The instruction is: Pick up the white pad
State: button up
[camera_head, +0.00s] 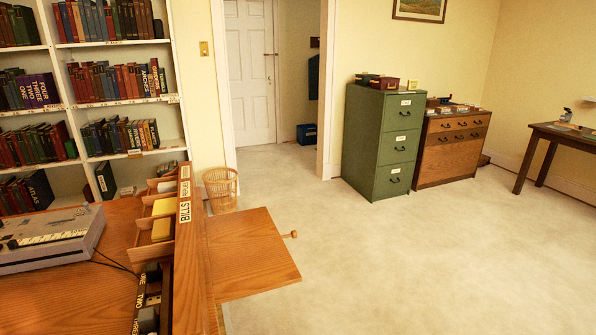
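A small whitish item (166,186) lies in the far compartment of the wooden desk organizer (184,240) at lower left. It may be the white pad, but it is too small to tell. Two yellow pads, one farther (163,207) and one nearer (161,229), sit in the compartments in front of it. My gripper is not in view.
A grey machine (50,240) stands on the wooden desk (70,300), with a cable beside it. A wooden leaf (250,255) juts out right of the organizer. A wicker basket (221,190) stands behind. The carpet (410,260) is clear before the green cabinet (383,140).

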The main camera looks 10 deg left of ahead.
aim_at(165, 187)
jog(key=i+l+z, duration=0.3)
jog(key=i, duration=0.45)
jog(key=i+z, duration=0.35)
jog(key=i, duration=0.4)
jog(key=i+j+u, duration=0.15)
jog(key=i+u, duration=0.25)
jog(key=i, duration=0.25)
jog(key=i+u, duration=0.35)
jog(key=i, duration=0.35)
jog(key=i+l+u, duration=0.4)
jog(key=i, duration=0.25)
jog(key=i+u, duration=0.15)
jog(key=i, duration=1.7)
jog(key=u, duration=0.45)
jog(key=i+u, duration=0.15)
jog(key=u, duration=0.25)
jog(key=l+u, duration=0.1)
jog(key=u, duration=0.35)
jog(key=i+u, duration=0.1)
jog(key=u, duration=2.3)
jog(key=i, duration=0.45)
